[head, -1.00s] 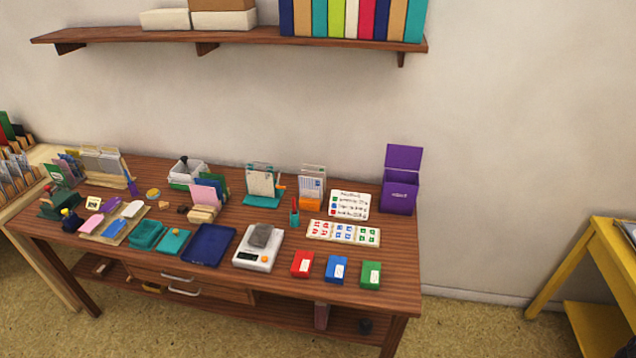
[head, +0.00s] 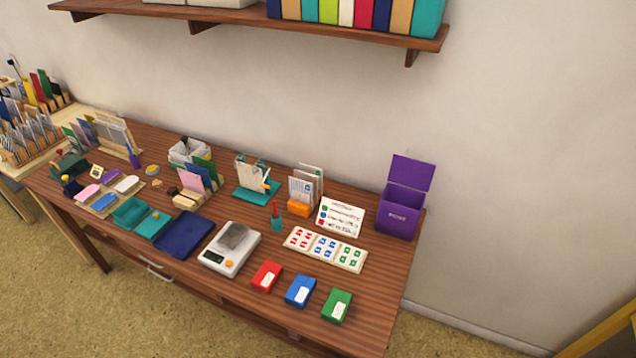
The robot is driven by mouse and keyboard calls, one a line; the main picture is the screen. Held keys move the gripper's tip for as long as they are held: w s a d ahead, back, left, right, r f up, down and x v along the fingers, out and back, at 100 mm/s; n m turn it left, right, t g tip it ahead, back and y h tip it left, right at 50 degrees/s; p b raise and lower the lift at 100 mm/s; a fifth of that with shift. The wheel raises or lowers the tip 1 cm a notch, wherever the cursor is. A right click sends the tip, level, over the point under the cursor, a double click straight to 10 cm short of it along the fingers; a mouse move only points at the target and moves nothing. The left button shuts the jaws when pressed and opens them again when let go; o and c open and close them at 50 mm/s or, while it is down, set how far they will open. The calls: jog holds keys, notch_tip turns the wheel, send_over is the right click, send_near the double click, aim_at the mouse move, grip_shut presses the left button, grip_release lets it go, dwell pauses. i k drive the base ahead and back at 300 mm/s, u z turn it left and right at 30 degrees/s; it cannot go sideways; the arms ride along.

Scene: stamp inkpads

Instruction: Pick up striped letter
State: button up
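I cannot make out which letter is striped. Pale letters or cards stand upright in an orange-based holder (head: 299,208) on the wooden desk (head: 375,305). Another pale sheet stands in a teal holder (head: 257,189). A small wooden rack (head: 188,201) holds pink, blue and green envelopes, and a white bin (head: 190,152) with papers stands behind it. My gripper is not in view.
A grey scale (head: 229,248) stands beside a dark blue tray (head: 186,234). Red (head: 266,276), blue (head: 300,291) and green (head: 337,305) inkpads lie near the front edge. A purple open box (head: 404,196) stands at the back right. A shelf (head: 240,28) hangs above.

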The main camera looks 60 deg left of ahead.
aim_at(301, 189)
jog(key=i, duration=0.7)
jog(key=u, duration=0.05)
jog(key=k, duration=0.15)
jog(key=u, duration=2.7)
